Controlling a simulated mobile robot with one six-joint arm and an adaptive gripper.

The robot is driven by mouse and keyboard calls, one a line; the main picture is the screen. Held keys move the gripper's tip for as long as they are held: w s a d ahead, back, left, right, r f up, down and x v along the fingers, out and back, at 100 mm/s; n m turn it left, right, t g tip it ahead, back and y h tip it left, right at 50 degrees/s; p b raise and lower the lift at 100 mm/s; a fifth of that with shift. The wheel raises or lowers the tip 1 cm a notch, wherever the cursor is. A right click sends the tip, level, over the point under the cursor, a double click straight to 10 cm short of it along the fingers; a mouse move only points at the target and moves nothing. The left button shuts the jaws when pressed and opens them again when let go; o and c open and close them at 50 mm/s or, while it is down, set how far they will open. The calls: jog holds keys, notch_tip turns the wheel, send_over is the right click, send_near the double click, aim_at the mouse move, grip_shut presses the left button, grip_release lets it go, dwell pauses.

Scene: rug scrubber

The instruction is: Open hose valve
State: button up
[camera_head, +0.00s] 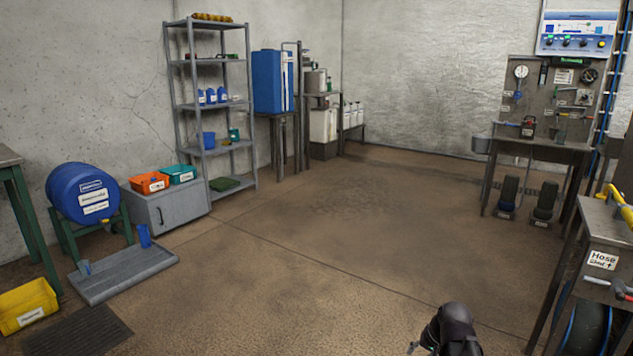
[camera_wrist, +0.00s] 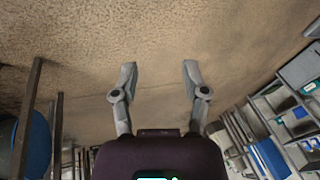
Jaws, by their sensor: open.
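A hose stand with a white label reading "Hose" (camera_head: 603,260) is at the right edge of the head view. A yellow pipe or lever (camera_head: 616,203) lies on its top, cut off by the picture edge. A dark hose reel with a blue rim (camera_head: 585,328) sits beneath. I cannot tell which part is the hose valve. My gripper (camera_wrist: 158,72) is open and empty in the wrist view, its two fingers spread over bare floor. In the head view, my dark arm shows at the bottom, left of the stand and apart from it.
A workbench with a gauge board (camera_head: 555,95) stands at the back right. A grey shelf (camera_head: 210,105), a blue drum (camera_head: 88,193) and a grey cabinet (camera_head: 168,206) line the left wall. The middle floor (camera_head: 300,250) is clear.

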jog(key=s+a+n+g+h+p, duration=0.1)
jog(key=s+a+n+g+h, duration=0.2)
jog(key=s+a, duration=0.6)
notch_tip(320, 180, up, 37)
jog(key=w+a+n+p, duration=0.1)
jog(key=p, duration=3.6)
jog(key=shift+r+y, duration=0.2)
jog(key=shift+y, duration=0.2)
